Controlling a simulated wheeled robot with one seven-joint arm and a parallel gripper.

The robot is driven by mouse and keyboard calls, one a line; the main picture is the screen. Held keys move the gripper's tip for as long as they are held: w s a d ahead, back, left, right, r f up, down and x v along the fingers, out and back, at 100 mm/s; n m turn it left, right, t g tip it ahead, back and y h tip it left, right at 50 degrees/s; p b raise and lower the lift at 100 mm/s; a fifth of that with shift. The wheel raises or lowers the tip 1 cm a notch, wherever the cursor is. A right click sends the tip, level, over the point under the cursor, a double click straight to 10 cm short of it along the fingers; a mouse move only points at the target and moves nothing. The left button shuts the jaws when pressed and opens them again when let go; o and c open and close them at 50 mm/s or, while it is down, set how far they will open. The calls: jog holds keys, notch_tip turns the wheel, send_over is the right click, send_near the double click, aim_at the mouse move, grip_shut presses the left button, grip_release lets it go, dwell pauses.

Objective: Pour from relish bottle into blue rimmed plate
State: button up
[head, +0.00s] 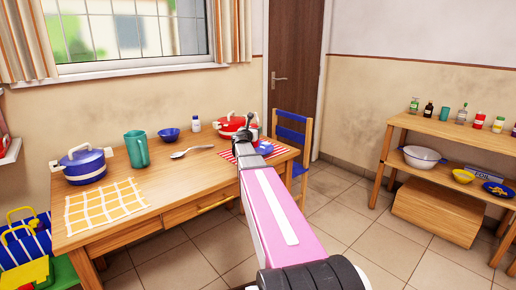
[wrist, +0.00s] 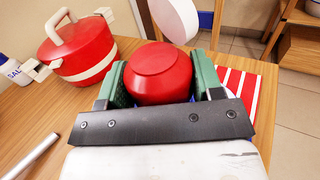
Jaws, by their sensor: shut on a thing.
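My gripper (wrist: 158,85) is shut on a red, rounded thing, which I take to be the relish bottle (wrist: 158,75); it sits between the two green finger pads. Its smooth end faces the wrist camera, so its other end is hidden and its tilt is hard to tell. In the head view my gripper (head: 249,128) is at the table's right end, over the striped mat, and largely hides the bottle. A small blue-edged thing, likely the blue rimmed plate (head: 265,149), shows on the mat beside my arm, partly covered.
A red pot (wrist: 78,48) stands left of my gripper, near a white salt bottle (wrist: 14,70). The striped mat (wrist: 238,85) lies underneath. A spoon (head: 192,152), blue bowl (head: 169,134), teal pitcher (head: 137,149) and blue pot (head: 84,166) stand farther left. A blue chair (head: 292,135) is behind the table.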

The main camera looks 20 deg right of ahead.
jog(key=shift+s+d+f+m+g+h, duration=0.1)
jog(key=shift+s+d+m+g+h, duration=0.1)
jog(key=shift+d+m+g+h, duration=0.25)
jog(key=shift+s+d+f+m+g+h, duration=0.15)
jog(key=shift+d+g+h, duration=0.1)
jog(key=shift+d, duration=0.4)
jog(key=shift+r+n, duration=0.2)
jog(key=shift+n, duration=0.2)
jog(key=shift+r+n+t+h, duration=0.1)
jog(key=shift+n+t+h, duration=0.3)
jog(key=shift+n+t, duration=0.25)
jog(key=shift+d+n+t, duration=0.15)
jog(key=shift+n+t, duration=0.8)
jog(key=shift+n, duration=0.8)
jog(key=r+n+t, duration=0.1)
jog(key=n, duration=0.2)
jog(key=shift+r+t, duration=0.2)
jog(key=shift+t, duration=0.1)
jog(key=shift+s+d+r+n+t+y, duration=0.1)
jog(key=shift+r+n+t+y, duration=0.15)
jog(key=shift+n+t, duration=0.45)
jog(key=shift+w+a+r+n+t+y, duration=0.1)
jog(key=shift+r+n+t+y, duration=0.15)
jog(key=shift+n, duration=0.8)
jog(key=shift+s+d+r+n+t+y, duration=0.1)
jog(key=shift+r+n+t+y, duration=0.15)
jog(key=shift+n+t, duration=0.45)
dwell(1.0)
